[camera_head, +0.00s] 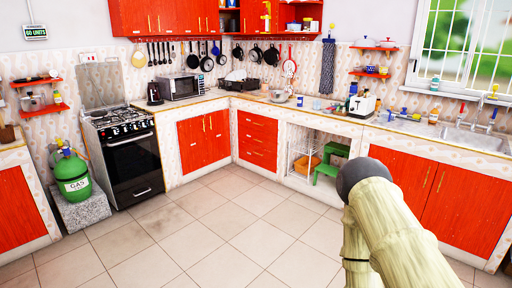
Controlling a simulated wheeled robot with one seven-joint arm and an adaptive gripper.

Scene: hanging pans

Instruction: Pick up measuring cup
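I cannot pick out a measuring cup for certain; the small items on the counters and shelves are too small to tell apart. A pale bowl-like vessel (278,96) and a small item (299,100) beside it stand on the back counter near the corner. My arm shows at the lower right as beige links with a dark rounded joint, in front of the right-hand cabinets. My gripper itself is not in view.
The tiled floor (200,225) is clear in the middle. A stove (122,150) and green gas cylinder (73,178) stand left. A microwave (180,87), toaster (361,106) and sink (468,138) line the counter. A green step stool (329,163) stands under it.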

